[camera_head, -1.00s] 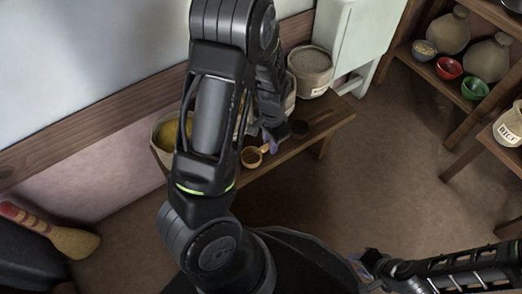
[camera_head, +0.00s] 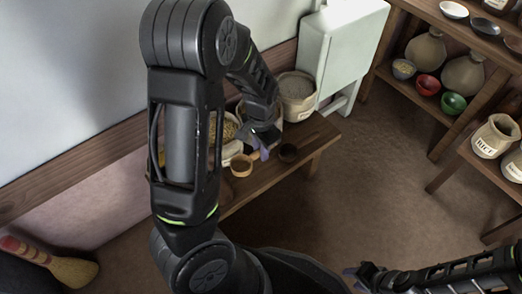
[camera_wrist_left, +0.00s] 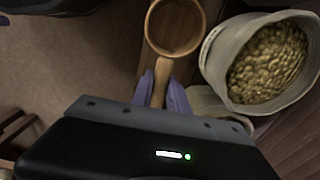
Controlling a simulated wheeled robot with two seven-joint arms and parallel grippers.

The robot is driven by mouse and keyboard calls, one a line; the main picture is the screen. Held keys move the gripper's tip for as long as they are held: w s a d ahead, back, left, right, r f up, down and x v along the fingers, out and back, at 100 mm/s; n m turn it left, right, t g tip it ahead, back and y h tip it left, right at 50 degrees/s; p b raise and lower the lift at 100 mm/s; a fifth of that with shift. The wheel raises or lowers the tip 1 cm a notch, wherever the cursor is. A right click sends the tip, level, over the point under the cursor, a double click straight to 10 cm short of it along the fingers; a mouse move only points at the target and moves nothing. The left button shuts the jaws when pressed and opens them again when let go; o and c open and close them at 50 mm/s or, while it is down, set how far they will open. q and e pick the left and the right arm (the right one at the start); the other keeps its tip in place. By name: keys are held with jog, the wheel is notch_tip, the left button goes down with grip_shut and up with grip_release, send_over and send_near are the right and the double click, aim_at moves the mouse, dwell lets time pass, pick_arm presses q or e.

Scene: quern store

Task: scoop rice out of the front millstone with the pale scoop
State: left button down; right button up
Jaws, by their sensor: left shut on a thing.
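The pale wooden scoop (camera_head: 241,166) is near the front edge of the bench. In the left wrist view its round bowl (camera_wrist_left: 175,27) looks empty, with the handle towards me. My left gripper (camera_head: 262,153) is shut on the scoop's handle; its purple fingertips (camera_wrist_left: 163,98) show in the left wrist view. I cannot tell whether the scoop touches the bench. I can make out no millstone; my left arm hides part of the bench. Sacks labelled RICE (camera_head: 493,137) stand at the right. My right gripper (camera_head: 357,271) is low in the head view, its jaws unclear.
A sack of yellowish grains (camera_wrist_left: 266,62) stands close to the scoop. Another sack (camera_head: 297,97) stands at the back of the bench (camera_head: 318,140), before a pale green cabinet (camera_head: 342,50). Shelves with bowls and jars (camera_head: 428,50) are at right. Open floor (camera_head: 365,190) lies between.

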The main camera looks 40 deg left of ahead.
dwell(0.4)
pick_arm(q)
jog(key=w+d+r+n, duration=0.1)
jog(key=w+d+r, duration=0.5)
jog(key=r, duration=0.5)
jog(key=w+d+r+n, duration=0.2)
jog(key=w+d+r, duration=0.4)
jog(key=r, duration=0.4)
jog(key=shift+w+d+r, duration=0.25)
jog(key=shift+w+r, duration=0.15)
jog(key=shift+w, duration=0.15)
jog(key=shift+a, duration=0.1)
